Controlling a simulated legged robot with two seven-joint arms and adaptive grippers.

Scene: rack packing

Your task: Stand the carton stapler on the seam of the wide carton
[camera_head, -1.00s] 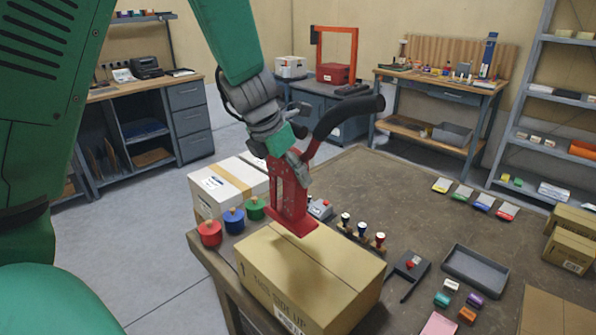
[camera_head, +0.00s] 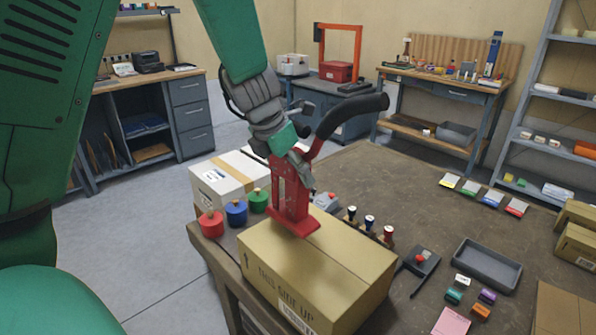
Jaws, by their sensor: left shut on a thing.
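The carton stapler (camera_head: 291,200) is red with a curved black handle and hangs upright in my left gripper (camera_head: 291,148). The gripper is shut on it below the handle. The wide carton (camera_head: 325,271) is a brown box marked "THIS SIDE UP" on the front corner of the table. The stapler's flat red foot is over the carton's top, towards its back edge. I cannot tell whether the foot touches the carton. My right gripper is not in view.
Red (camera_head: 211,224), blue (camera_head: 236,213) and green (camera_head: 258,201) knobbed pots stand left of the carton. A white carton (camera_head: 215,186) is behind them. Several stamps, a black tool (camera_head: 420,262) and a grey tray (camera_head: 487,266) lie to the right. The table's middle (camera_head: 400,190) is clear.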

